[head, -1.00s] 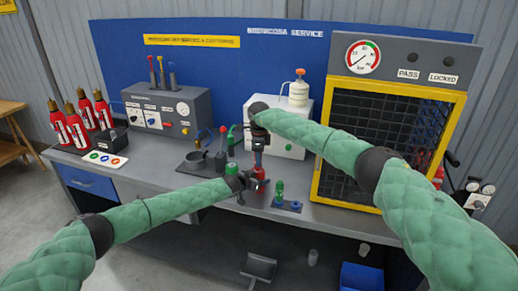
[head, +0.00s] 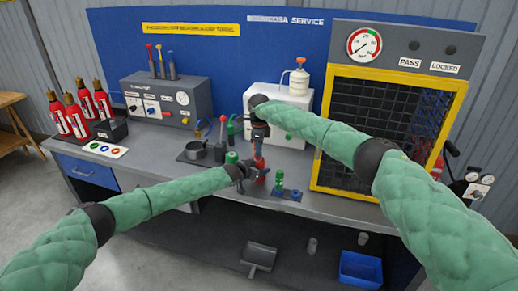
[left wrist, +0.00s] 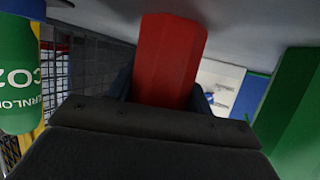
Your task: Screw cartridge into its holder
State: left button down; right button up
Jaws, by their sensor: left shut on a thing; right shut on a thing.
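My left gripper (head: 247,172) is shut on a red part (left wrist: 168,60), which stands up between its fingers in the left wrist view. In the head view the red part (head: 260,163) is just right of the left gripper, above the front of the bench. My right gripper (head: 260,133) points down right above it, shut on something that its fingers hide. I cannot tell whether the two held things touch. A green cartridge (head: 279,180) stands on a small blue plate (head: 292,194) at the bench front. A green cylinder marked CO2 (left wrist: 17,80) shows at the left wrist view's left.
A yellow-framed cage with a gauge (head: 388,130) stands close on the right. A white box (head: 290,125) stands behind the grippers.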

jog(key=m, duration=0.7)
jog(key=shift+s, duration=0.1)
jog(key=o, duration=1.1)
jog(key=shift+a, duration=0.1)
jog(key=shift+r, duration=0.1)
jog(key=shift+r, duration=2.15)
jog(key=shift+o, duration=0.3)
jog(key=r+m, duration=0.1)
jog(key=r, duration=0.1)
jog(key=r+m, duration=0.1)
jog(key=m, duration=0.1)
jog(key=r+m, duration=0.2)
jog(key=shift+a+r, duration=0.25)
jog(key=shift+r, duration=0.1)
jog(key=shift+d+r+m, duration=0.2)
jog(key=shift+r+m, duration=0.4)
jog(key=shift+m, duration=0.1)
